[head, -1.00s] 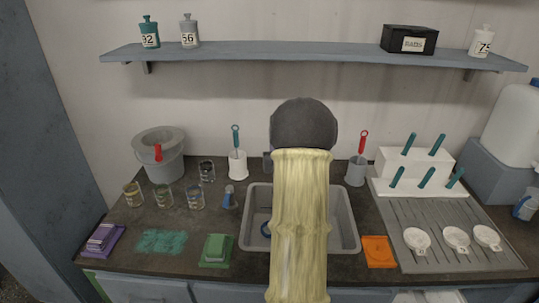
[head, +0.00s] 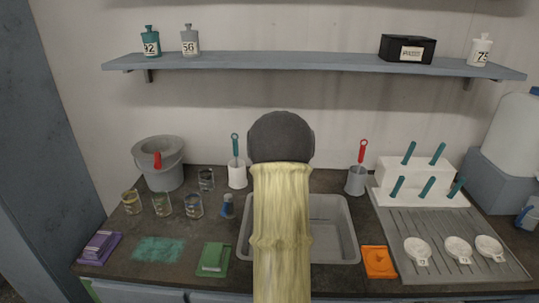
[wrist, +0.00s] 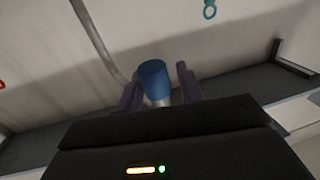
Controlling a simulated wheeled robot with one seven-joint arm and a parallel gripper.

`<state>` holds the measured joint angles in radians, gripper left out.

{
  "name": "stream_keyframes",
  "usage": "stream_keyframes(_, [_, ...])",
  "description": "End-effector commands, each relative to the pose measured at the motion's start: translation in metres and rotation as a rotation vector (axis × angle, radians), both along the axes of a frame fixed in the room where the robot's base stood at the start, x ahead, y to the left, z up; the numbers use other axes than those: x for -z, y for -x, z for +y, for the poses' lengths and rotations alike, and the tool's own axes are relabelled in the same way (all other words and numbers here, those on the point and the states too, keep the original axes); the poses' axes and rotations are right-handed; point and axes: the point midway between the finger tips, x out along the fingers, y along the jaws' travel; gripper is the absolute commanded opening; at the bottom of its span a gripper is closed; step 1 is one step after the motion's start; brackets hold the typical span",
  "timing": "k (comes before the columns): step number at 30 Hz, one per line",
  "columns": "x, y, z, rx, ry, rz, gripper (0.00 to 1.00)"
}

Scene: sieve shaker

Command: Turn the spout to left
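In the wrist view a grey pipe (wrist: 98,38), which looks like the spout, runs from the top edge down toward a blue cylindrical tip (wrist: 153,77). My gripper (wrist: 160,88) is open, with one dark finger on each side of the blue tip. A gap shows on the right side; on the left I cannot tell whether the finger touches. In the head view my arm hides the spout, the gripper and part of the grey sink (head: 352,225).
Glass jars (head: 194,206) and a small blue-and-grey item (head: 228,207) stand left of the sink. A white brush holder (head: 237,176) and a grey one (head: 355,181) stand behind it. An orange sponge tray (head: 378,262) lies to the right. A shelf (head: 310,60) runs above.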

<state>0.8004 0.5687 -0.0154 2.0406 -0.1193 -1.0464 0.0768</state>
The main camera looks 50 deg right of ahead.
Motion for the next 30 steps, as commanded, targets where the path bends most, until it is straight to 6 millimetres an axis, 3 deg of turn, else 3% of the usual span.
stream_keyframes(14, [0.002, 0.007, 0.004, 0.003, -0.001, 0.004, 0.46])
stream_keyframes(30, [0.003, 0.074, 0.063, 0.003, -0.001, 0.003, 0.46])
